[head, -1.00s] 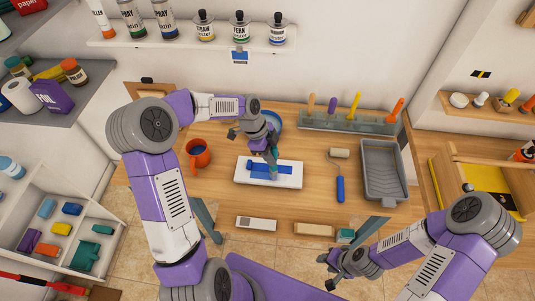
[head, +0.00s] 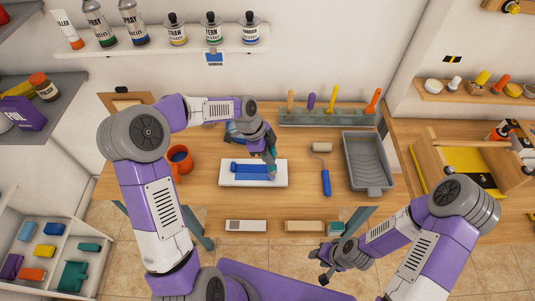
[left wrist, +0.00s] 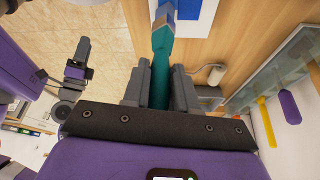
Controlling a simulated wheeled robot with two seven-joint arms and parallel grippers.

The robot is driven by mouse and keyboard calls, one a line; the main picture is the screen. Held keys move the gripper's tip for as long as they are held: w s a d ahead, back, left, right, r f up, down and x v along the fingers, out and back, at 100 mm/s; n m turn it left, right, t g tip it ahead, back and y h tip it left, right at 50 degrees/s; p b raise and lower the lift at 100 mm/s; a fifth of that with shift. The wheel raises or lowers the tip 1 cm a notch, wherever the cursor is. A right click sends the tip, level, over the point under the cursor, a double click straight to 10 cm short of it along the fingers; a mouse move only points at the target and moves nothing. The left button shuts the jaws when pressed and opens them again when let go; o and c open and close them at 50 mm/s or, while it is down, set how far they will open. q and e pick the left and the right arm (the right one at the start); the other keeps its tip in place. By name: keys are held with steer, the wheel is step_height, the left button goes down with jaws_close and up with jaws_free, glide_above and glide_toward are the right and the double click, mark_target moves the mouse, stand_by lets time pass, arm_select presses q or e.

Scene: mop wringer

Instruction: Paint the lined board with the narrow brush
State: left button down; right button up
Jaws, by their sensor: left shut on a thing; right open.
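The white board (head: 226,183) lies on the wooden table with blue bands across its middle. My left gripper (head: 268,147) is above the board's right part, shut on a teal-handled brush. The brush points down, its tip at the right end of the blue; I cannot tell whether it touches. In the left wrist view the brush's teal handle (left wrist: 160,72) sits between the two fingers, with its tip near the board's blue area at the top. My right gripper (head: 332,263) is open and empty in front of the table, away from the board.
A blue bowl is partly hidden behind my left gripper. A blue-handled roller (head: 325,178) and a grey paint tray (head: 367,165) lie to the right. A rack (head: 300,117) with several upright handles stands behind.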

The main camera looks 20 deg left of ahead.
arm_select(q)
steer(key=shift+r, duration=0.1)
step_height(320, 180, up, 7)
steer(key=p, duration=0.5)
